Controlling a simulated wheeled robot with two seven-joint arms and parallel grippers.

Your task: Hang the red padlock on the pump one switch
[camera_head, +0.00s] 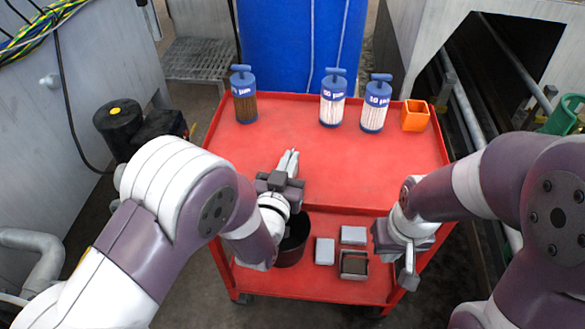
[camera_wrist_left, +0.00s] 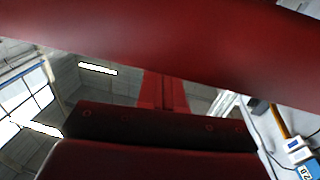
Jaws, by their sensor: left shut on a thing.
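I cannot make out a red padlock or a pump one switch in the head view. My left gripper (camera_head: 290,162) is over the front part of the red cart's top (camera_head: 350,165), its pale fingers close together and pointing away from me. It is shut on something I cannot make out. The left wrist view is filled by large dark red surfaces (camera_wrist_left: 150,45) very close to the camera; I cannot tell what they are. My right gripper (camera_head: 407,272) hangs at the cart's front right, pointing down; its opening is unclear.
Blue-topped filters (camera_head: 243,95) (camera_head: 332,97) (camera_head: 376,103) and an orange holder (camera_head: 415,116) stand along the cart's back. The lower shelf holds a dark bucket (camera_head: 292,243) and small grey boxes (camera_head: 325,251). A blue barrel (camera_head: 300,45) stands behind. The cart top's middle is clear.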

